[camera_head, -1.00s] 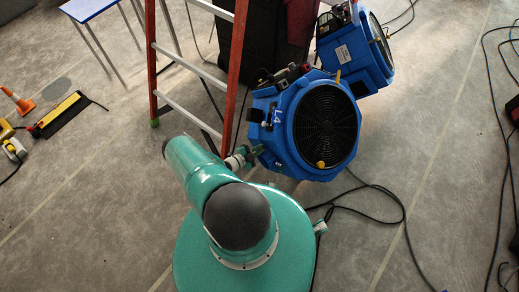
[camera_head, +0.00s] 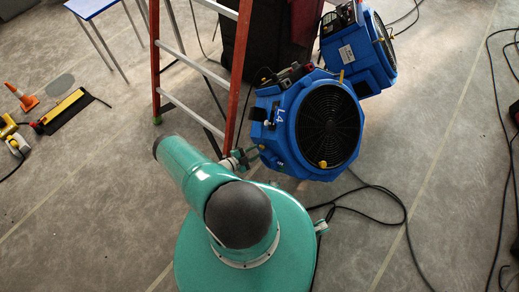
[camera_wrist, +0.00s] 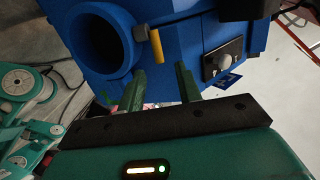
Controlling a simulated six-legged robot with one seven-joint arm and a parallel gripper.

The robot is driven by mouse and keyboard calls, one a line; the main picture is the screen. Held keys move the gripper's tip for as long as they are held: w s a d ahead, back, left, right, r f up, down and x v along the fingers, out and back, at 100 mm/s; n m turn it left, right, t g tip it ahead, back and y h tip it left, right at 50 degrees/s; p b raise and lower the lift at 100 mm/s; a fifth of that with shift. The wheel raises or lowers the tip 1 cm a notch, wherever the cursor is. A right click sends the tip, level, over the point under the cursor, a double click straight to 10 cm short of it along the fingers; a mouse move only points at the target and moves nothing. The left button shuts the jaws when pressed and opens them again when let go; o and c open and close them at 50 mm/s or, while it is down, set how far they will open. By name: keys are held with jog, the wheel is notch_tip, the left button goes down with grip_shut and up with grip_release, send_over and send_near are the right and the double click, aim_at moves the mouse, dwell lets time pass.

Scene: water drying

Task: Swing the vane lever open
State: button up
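A blue drying fan (camera_head: 290,140) marked L4 stands right of my arm, with a round black grille facing front right. A short yellow lever (camera_head: 341,76) stands on its top edge, and a yellow knob (camera_head: 322,163) sits low on the grille. In the wrist view the blue housing (camera_wrist: 185,70) fills the top. A yellow lever-like bar (camera_wrist: 156,46) stands beside a round dark opening; I cannot tell which yellow part is the vane lever. My gripper (camera_wrist: 161,82) is open and empty, its green fingers apart, just below the bar. In the head view it is beside the fan's left side.
A second blue fan (camera_head: 350,52) stands behind the first. An orange ladder (camera_head: 237,80) stands close behind my arm. Black cables (camera_head: 385,215) lie on the floor to the right. A blue-topped table (camera_head: 90,7), an orange cone (camera_head: 24,99) and yellow-black gear (camera_head: 62,112) are at left.

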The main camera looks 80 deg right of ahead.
jog(key=v, duration=0.9)
jog(key=shift+w+a, duration=0.15)
jog(key=shift+a, duration=0.05)
